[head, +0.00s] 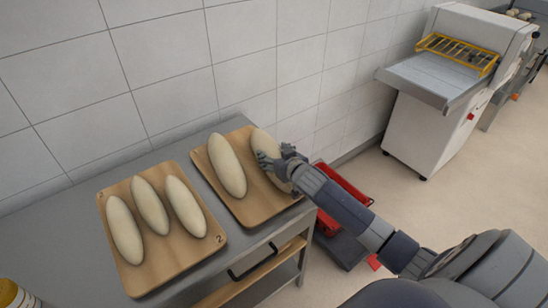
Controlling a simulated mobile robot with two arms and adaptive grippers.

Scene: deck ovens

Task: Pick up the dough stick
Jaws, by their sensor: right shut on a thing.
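Two wooden boards lie on a grey table. The left board (191,247) holds three pale dough sticks, one of them the middle dough stick (150,205). The right board (249,208) bears a dough stick (227,166) on its left side and another dough stick (262,143) on its right side. My right gripper (268,160) is shut on the right-hand dough stick, near its middle. The fingers and wrist hide part of that stick. I cannot tell whether it is lifted off the board. My left gripper is not in view.
The grey table (75,222) stands against a white tiled wall, with a drawer handle (254,262) at its front. A red item (345,182) is on the floor beyond the table's right end. A white machine (436,115) stands at the back right. Open floor lies between.

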